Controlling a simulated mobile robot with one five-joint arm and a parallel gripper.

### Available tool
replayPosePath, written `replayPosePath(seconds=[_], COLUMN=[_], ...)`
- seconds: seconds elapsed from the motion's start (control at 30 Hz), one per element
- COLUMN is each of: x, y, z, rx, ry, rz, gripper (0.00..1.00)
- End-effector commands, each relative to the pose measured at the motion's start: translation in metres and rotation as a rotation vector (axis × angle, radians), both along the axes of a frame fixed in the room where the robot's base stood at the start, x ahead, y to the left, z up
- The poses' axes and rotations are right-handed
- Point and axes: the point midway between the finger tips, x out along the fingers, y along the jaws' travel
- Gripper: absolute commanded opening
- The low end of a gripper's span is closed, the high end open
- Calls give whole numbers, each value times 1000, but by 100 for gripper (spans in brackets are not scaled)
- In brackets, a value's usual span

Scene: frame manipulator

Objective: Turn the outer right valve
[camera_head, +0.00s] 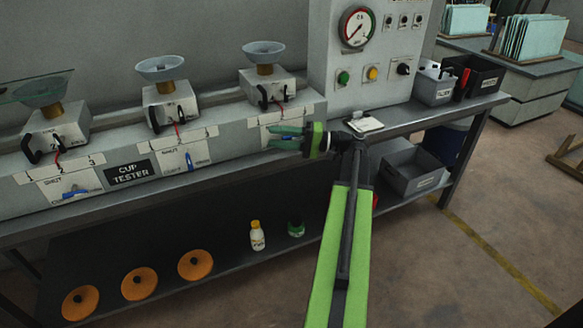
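The outer right valve is at the right-hand white label plate (268,120) on the front of the grey cup tester bench. I cannot tell whether the fingers touch the handle. The middle valve's blue handle (189,161) stands nearly upright on its plate. The left valve's blue handle (75,191) lies nearly level.
Three grey cups on clamps stand on top, the nearest to my gripper being the right cup (264,52). A control box (372,95) with a gauge stands behind my arm. Orange discs (139,284), a white bottle (257,237) and a grey bin (412,172) sit on the lower shelf.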

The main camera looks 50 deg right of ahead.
Motion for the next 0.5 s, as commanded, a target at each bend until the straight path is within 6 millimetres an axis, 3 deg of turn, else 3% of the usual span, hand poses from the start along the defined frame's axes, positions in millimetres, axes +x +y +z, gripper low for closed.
replayPosePath(seconds=[0.03, 0.1, 0.2, 0.33, 0.5], x=[-34, -74, -118, -144, -144], y=[-43, -82, -118, -136, -136], z=[-35, -48, -62, -67, -63], rx=[10, 18, 20, 19, 18], ry=[-22, -41, -51, -53, -51], rz=[-82, -168, -255, -306, -310], gripper=[37, 37, 37, 37, 37])
